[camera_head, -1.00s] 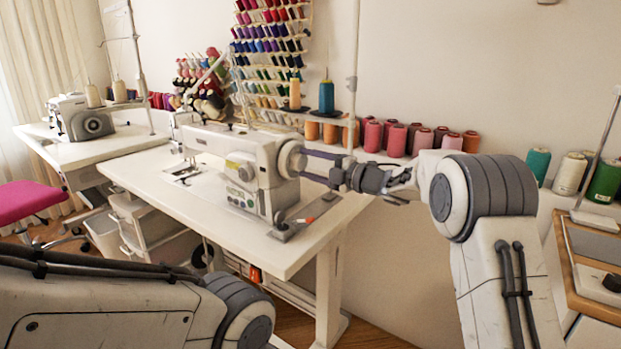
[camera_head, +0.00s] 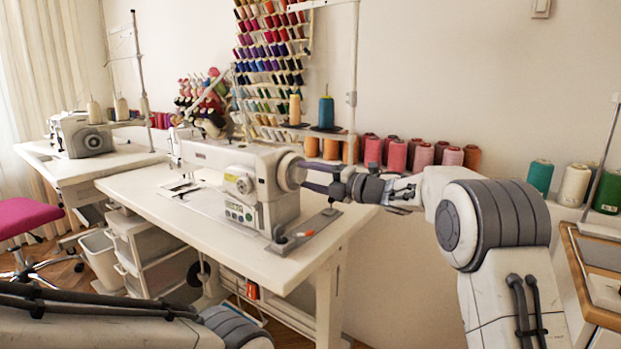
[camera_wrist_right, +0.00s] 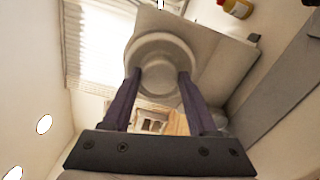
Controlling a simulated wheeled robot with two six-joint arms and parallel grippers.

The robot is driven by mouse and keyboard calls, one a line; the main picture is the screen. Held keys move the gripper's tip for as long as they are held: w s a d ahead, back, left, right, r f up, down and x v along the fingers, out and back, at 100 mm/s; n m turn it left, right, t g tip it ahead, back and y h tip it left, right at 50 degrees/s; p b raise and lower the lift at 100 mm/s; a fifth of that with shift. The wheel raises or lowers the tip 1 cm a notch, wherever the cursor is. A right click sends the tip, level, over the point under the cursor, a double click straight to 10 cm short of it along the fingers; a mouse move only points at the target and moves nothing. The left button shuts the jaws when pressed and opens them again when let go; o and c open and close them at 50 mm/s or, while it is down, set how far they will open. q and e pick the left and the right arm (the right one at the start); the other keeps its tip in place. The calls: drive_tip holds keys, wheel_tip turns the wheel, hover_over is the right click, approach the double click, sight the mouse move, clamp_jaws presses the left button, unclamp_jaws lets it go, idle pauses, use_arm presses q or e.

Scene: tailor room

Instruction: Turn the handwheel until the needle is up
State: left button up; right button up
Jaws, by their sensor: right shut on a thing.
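The sewing machine (camera_head: 215,157) is white and stands on the white sewing table (camera_head: 150,205). Its round handwheel (camera_head: 290,172) is on the machine's right end. My right gripper (camera_head: 308,175) reaches in from the right and is shut on the handwheel's rim. In the right wrist view, the two dark fingers (camera_wrist_right: 160,88) lie on either side of the pale handwheel (camera_wrist_right: 161,55). The needle area is at the machine's far left end, too small to tell the needle's height. My left arm shows at the lower left, but its gripper is out of view.
Thread cones (camera_head: 397,155) line the shelf behind. A wooden-framed board (camera_head: 598,275) is at the right. A second machine (camera_head: 80,135) stands at the far left, and a pink stool (camera_head: 28,218) below it.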

drive_tip(key=shift+s+a+f, duration=0.15)
drive_tip(key=shift+a+f, duration=0.05)
drive_tip(key=shift+a, duration=0.05)
drive_tip(key=o, duration=1.4)
drive_tip(key=shift+c, duration=0.2)
drive_tip(key=shift+d+r, duration=0.1)
drive_tip(key=shift+d, duration=0.2)
drive_tip(key=v, duration=1)
drive_tip(key=shift+p, duration=0.4)
